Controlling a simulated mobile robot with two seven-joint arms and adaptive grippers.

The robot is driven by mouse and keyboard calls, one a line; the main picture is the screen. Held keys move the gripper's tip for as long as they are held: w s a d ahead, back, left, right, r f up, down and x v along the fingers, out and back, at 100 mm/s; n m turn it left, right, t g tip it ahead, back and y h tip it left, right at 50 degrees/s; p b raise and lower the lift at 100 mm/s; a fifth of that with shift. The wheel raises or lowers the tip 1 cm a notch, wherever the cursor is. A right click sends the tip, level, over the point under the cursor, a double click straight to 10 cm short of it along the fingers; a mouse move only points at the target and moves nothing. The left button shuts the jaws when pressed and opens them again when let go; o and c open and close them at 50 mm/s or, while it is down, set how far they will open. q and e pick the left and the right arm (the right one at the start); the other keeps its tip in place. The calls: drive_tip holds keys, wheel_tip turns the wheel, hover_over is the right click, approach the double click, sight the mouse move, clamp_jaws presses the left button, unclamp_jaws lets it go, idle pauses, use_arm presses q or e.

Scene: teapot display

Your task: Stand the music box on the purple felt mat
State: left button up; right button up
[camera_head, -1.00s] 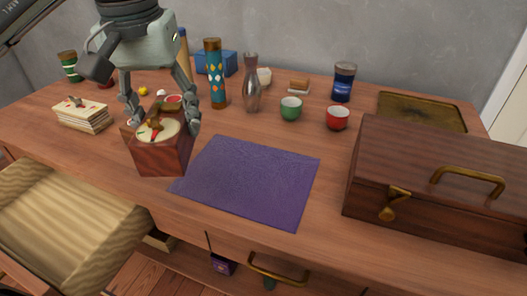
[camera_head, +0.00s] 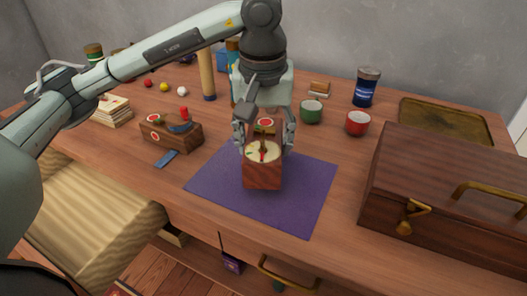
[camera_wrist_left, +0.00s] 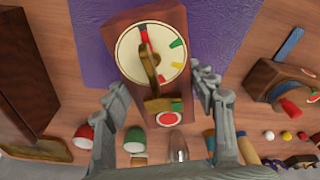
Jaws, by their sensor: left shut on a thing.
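My right gripper is out of view.
A wooden block with a red knob (camera_head: 172,132) and a blue strip (camera_head: 166,158) lie left of the mat. A large wooden chest (camera_head: 440,180) stands right. Green (camera_head: 312,111) and red (camera_head: 357,123) cups stand behind. The mat's right part is bare.

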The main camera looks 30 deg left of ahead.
use_arm(q)
wheel_tip(320, 180, down, 3)
drive_tip(key=shift+a+r, duration=0.1)
drive_tip(key=shift+r, duration=0.05)
drive_tip(key=shift+f, duration=0.2)
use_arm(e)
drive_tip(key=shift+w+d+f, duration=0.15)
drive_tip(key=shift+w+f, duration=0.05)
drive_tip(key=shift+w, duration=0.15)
use_arm(q)
drive_tip(key=shift+f, duration=0.1)
drive_tip(key=o, duration=1.5)
drive_tip(key=shift+c, duration=0.2)
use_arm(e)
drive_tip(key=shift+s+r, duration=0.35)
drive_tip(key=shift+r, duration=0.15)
